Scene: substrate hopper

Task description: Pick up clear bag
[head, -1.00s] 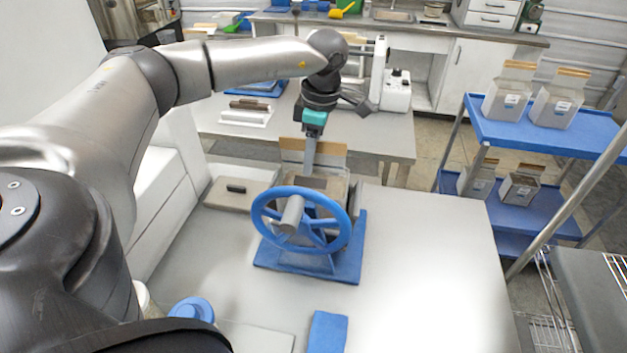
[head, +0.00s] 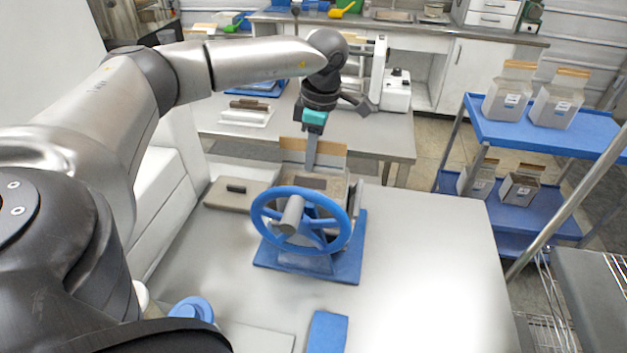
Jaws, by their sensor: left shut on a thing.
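A clear bag (head: 337,188) with a tan top strip stands upright behind the blue handwheel (head: 345,232), which hides its lower part. Dark contents show faintly in it. My left gripper (head: 311,166) reaches down from above at the bag's upper part and is shut on it. The fingertips are small and partly hard to make out against the bag. I cannot tell whether the bag is clear of its support. My right gripper is not in view.
The handwheel stands on a blue base (head: 352,262) on the grey table (head: 430,265). A flat lid with a dark handle (head: 236,188) lies left of it. Similar bags (head: 557,106) stand on a blue shelf cart (head: 595,137) at right. The table's right side is clear.

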